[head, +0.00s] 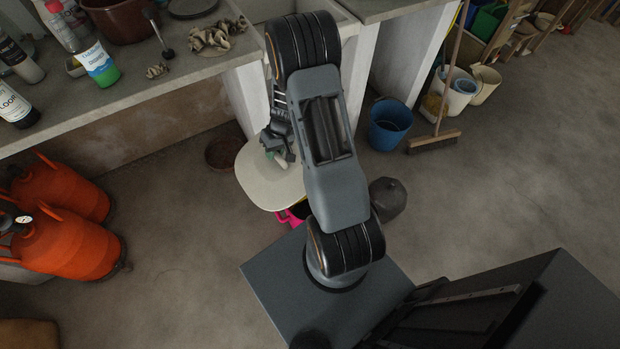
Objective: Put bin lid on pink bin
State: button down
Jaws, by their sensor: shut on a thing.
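The bin lid (262,188) is a pale cream, roughly round disc left of my arm. My gripper (279,155) is at its upper part, shut on a small grip there. The pink bin (287,217) shows only as a bright pink bit below the lid's lower right edge. The lid and my arm hide the rest of it. The lid lies over part of the bin in the picture. I cannot tell whether the two touch.
A counter (130,83) with bottles runs along the upper left. Orange gas cylinders (68,244) stand at left. A brown bowl (222,153) is on the floor left of the lid. A blue bucket (390,124), a broom (433,142) and a dark rounded object (387,198) are at right.

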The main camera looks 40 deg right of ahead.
jog(key=s+d+f+y+b, duration=0.1)
jog(key=d+f+b, duration=0.6)
jog(key=f+b, duration=0.2)
jog(key=s+d+f+m+t+y+b, duration=0.1)
jog(key=d+f+b, duration=0.6)
jog(key=f, duration=0.6)
jog(key=shift+s+f+y+b, duration=0.25)
jog(key=shift+f+y+b, duration=0.05)
jog(key=shift+b, duration=0.6)
jog(key=shift+a+f+t+b, duration=0.1)
jog(key=shift+t+b, duration=0.2)
jog(key=shift+b, duration=0.2)
notch_tip(320, 180, down, 6)
jog(key=b, duration=0.6)
jog(key=shift+f+b, duration=0.95)
jog(key=shift+b, duration=1)
dwell(0.8)
dwell(0.3)
jog(key=c, duration=0.9)
grip_release()
